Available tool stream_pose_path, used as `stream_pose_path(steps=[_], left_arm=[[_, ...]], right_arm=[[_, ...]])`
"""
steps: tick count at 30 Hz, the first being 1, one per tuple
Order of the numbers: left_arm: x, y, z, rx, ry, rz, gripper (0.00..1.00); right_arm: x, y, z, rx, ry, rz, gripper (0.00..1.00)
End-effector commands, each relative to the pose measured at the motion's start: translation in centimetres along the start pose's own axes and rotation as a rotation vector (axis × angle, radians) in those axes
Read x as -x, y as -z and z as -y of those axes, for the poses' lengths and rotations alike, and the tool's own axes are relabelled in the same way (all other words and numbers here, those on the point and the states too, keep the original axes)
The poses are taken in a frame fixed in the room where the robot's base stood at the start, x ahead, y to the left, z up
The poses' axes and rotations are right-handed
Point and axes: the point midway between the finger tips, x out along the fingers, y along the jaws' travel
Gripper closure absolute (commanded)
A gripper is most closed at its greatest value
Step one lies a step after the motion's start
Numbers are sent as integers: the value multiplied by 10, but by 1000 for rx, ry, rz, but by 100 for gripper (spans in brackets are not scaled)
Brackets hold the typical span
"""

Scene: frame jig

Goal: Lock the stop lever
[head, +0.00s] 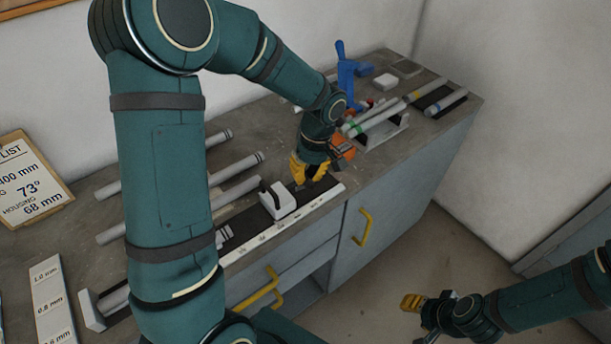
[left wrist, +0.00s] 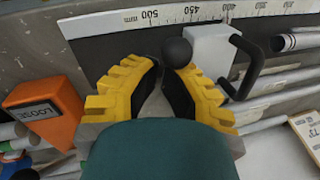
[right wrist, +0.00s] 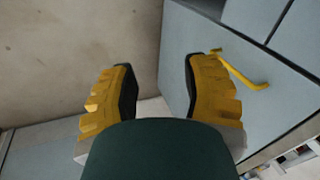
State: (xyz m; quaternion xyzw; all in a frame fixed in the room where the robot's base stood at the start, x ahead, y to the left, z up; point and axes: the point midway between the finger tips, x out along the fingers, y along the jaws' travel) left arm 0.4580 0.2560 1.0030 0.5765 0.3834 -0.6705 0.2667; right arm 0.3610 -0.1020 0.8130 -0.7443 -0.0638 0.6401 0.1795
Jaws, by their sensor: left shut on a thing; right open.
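The stop is a white block (head: 277,204) on the dark rail behind the white ruler. It also shows in the left wrist view (left wrist: 208,48), with a black curved handle (left wrist: 254,62) on one side. The stop lever's round black knob (left wrist: 177,51) is at the block's other side, at my left fingertips. My left gripper (head: 308,172) is beside the block, its yellow fingers (left wrist: 165,78) shut on the lever; the grip is partly hidden by the fingers. My right gripper (head: 422,307) is open and empty, away from the bench front; its fingers (right wrist: 160,75) show apart.
The ruler (head: 290,224) runs along the bench front edge. An orange box marked LOOSE (left wrist: 45,108) is close to my left gripper. Grey tubes (head: 235,167) lie behind the rail. A blue clamp (head: 346,70) stands at the back. Yellow cabinet handles (head: 362,227) project below.

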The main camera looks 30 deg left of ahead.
Motion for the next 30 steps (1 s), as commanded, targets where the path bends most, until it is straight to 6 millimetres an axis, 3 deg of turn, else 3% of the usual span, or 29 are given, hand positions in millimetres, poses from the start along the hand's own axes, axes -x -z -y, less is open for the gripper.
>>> stream_pose_path(steps=[12, 15, 19, 30], left_arm=[[-13, -16, -7, 51, 57, -266, 100], [-14, -19, -8, 67, 71, -329, 100], [-15, -21, -9, 83, 87, -400, 100], [-17, -25, -9, 87, 87, -394, 100]], right_arm=[[-56, -26, -21, 15, 5, 50, 53], [-67, -24, -25, 16, 5, 43, 53], [-78, -23, -29, 16, 5, 37, 53], [-90, -21, -34, 18, 4, 28, 53]])
